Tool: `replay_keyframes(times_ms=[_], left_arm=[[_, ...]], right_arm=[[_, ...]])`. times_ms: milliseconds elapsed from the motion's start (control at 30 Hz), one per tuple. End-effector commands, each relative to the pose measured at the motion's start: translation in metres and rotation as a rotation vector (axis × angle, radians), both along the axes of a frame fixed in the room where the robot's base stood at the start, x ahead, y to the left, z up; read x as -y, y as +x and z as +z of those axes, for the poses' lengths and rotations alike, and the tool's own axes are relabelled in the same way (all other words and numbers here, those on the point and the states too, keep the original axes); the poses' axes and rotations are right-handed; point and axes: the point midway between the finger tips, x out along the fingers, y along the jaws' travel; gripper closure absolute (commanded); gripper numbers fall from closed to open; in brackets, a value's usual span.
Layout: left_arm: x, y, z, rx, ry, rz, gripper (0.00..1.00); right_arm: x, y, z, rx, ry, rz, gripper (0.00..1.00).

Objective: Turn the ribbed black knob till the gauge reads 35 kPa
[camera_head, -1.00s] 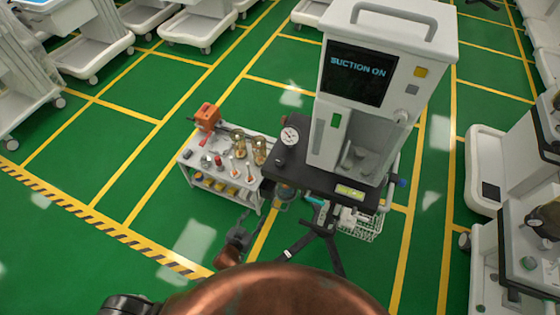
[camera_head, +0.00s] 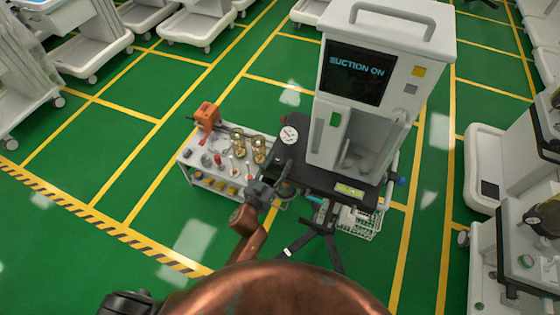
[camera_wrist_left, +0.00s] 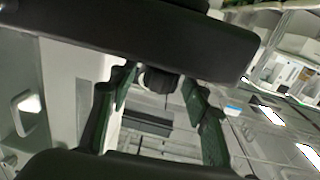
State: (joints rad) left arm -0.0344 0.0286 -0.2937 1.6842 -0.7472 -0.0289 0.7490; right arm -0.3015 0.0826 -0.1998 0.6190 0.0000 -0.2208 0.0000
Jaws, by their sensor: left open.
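The round white gauge (camera_head: 289,135) stands at the left front corner of the suction cart's dark shelf; its needle is too small to read. My left gripper (camera_head: 283,186) is at the shelf's front left edge, just below the gauge, and hides what lies behind it there. In the left wrist view a dark rounded part, apparently the black knob (camera_wrist_left: 158,80), shows between the two spread fingers of my left gripper (camera_wrist_left: 158,92). The fingers look apart from it, one on each side. Its ribs cannot be made out.
The cart's white column (camera_head: 385,75) has a screen reading "SUCTION ON" (camera_head: 358,72). A small white trolley (camera_head: 195,160) with bottles and an orange device (camera_head: 207,115) stands close on the left. A wire basket (camera_head: 360,222) hangs below the shelf. Green floor is free at the left.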

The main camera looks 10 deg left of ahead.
Motion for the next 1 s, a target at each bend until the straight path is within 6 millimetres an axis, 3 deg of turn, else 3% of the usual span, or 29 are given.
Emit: replay_keyframes(times_ms=[133, 433, 1000], left_arm=[[0.0024, 0.0097, -0.0004, -0.001, -0.001, 0.001, 0.56], [0.0028, 0.0111, -0.0001, -0.001, -0.001, 0.001, 0.57], [0.0027, 0.0108, -0.0003, -0.001, -0.001, 0.000, 0.96]], right_arm=[[-0.0005, 0.0023, -0.0012, 0.003, 0.000, 0.000, 0.60], [-0.0037, 0.0028, -0.0013, 0.005, 0.004, -0.001, 0.60], [-0.0051, 0.0027, -0.0016, 0.003, 0.006, -0.001, 0.60]])
